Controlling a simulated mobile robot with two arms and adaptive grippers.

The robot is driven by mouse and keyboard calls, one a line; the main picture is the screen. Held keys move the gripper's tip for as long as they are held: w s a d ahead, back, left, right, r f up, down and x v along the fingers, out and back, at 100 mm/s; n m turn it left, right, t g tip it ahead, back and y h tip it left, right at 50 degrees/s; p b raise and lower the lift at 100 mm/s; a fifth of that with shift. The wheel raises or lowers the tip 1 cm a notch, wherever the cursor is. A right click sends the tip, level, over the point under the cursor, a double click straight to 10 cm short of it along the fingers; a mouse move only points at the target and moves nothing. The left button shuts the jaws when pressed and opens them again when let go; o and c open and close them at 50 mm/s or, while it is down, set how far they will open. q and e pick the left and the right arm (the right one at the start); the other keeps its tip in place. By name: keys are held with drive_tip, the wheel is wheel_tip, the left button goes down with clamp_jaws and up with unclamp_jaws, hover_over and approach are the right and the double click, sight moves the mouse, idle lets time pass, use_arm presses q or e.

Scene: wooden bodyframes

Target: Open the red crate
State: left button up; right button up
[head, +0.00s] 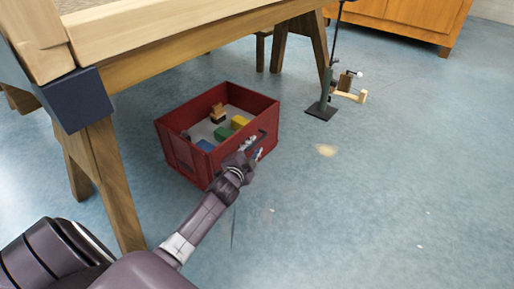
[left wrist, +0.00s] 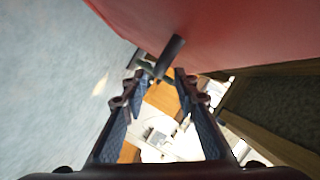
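The red crate (head: 187,159) stands on the floor beside the wooden table's legs. Its top is uncovered, and several coloured blocks show inside, among them a green block (head: 223,133) and a yellow block (head: 239,122). My left gripper (head: 254,146) is at the crate's near right side, partly covering that wall. In the left wrist view the left gripper's fingers (left wrist: 157,82) are apart. A dark bar (left wrist: 172,54) lies just beyond the fingertips, beside the red crate wall (left wrist: 225,30). I cannot tell whether the fingers touch it. My right gripper is not in view.
The wooden table (head: 200,48) overhangs the floor behind and left of the crate, with a leg (head: 115,185) close on the left. A dark stand (head: 322,108) with small wooden parts is at the back right.

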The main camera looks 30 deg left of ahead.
sight(256, 144)
use_arm(q)
drive_tip(key=b+x, duration=0.1)
drive_tip(key=x, duration=0.2)
drive_tip(key=shift+w+f+b, duration=0.15)
drive_tip(key=shift+f+b, duration=0.05)
drive_tip(key=shift+b, duration=0.2)
drive_tip(key=shift+w+a, duration=0.15)
drive_tip(key=shift+w, duration=0.15)
clamp_jaws()
